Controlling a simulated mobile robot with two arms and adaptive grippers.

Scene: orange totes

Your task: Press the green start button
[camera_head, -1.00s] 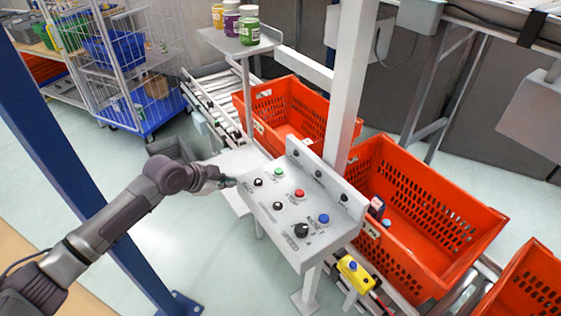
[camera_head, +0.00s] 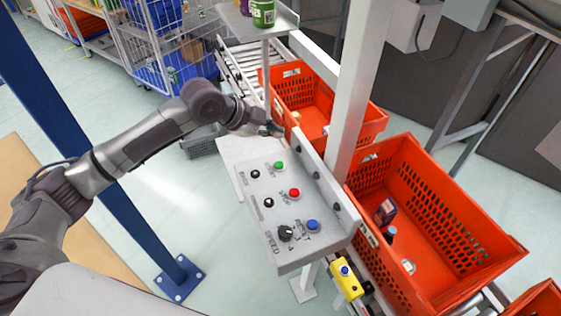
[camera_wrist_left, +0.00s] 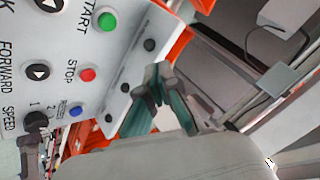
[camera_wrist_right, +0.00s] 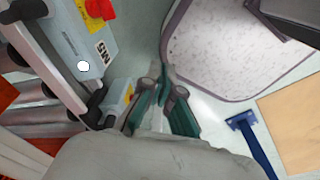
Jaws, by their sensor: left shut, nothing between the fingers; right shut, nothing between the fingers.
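The green start button (camera_head: 279,165) sits at the far end of the grey control panel (camera_head: 260,215), beside a black knob. In the left wrist view the green button (camera_wrist_left: 107,22) shows next to the word START. My left gripper (camera_head: 274,130) is shut and empty, above the panel's far edge and apart from the button. In the left wrist view its closed fingertips (camera_wrist_left: 160,76) lie to the right of and below the button. My right gripper (camera_wrist_right: 162,82) is shut and empty; it shows only in the right wrist view, away from the panel's buttons.
The panel also has a red stop button (camera_head: 294,193), a blue reset button (camera_head: 312,225) and a speed knob (camera_head: 285,233). A raised back plate and white post (camera_head: 362,80) stand beside it. Orange totes (camera_head: 440,205) are on the conveyor behind. A yellow box (camera_head: 346,280) sits below.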

